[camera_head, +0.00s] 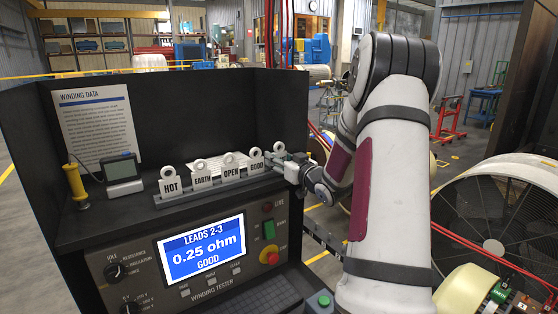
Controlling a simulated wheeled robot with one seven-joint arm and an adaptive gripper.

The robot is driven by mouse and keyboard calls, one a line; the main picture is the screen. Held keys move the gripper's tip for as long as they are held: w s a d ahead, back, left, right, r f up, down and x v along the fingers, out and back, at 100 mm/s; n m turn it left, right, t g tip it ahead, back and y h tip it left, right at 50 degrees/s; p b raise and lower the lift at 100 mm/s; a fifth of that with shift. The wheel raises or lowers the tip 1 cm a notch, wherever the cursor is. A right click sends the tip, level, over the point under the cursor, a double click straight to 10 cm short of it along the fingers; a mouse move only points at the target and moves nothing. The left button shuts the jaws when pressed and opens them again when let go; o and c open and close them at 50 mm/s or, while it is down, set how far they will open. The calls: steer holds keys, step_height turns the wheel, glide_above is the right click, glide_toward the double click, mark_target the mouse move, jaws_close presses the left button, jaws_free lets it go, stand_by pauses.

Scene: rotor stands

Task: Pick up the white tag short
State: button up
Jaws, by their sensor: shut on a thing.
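A dark rack (212,190) on the black bench holds a row of white ring-topped tags. I read HOT (168,186), EARTH (202,179), OPEN (231,170) and GOOD (257,164). At the right end of the row a further white ring-topped tag (279,147) shows only its top; no lettering is readable on it. My gripper (281,158) is at this tag and is shut on it, reaching in from the right. The fingers hide most of the tag, and I cannot tell whether it still touches the rack.
The tester panel below has a lit screen (201,249) reading 0.25 ohm GOOD, knobs and buttons. A yellow-handled probe (75,182) and small meter (122,172) stand left of the rack. A large round fan-like housing (481,214) stands right.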

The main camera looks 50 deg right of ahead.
mark_target(279, 151)
steer(key=r, duration=0.3)
steer(key=shift+s+a+r, duration=0.2)
steer(key=shift+a+r, duration=0.05)
steer(key=s+a+r, duration=0.1)
steer(key=s+a, duration=0.9)
steer(key=s, duration=0.1)
steer(key=shift+s+r, duration=0.15)
steer(key=shift+s, duration=0.15)
steer(key=shift+a, duration=0.1)
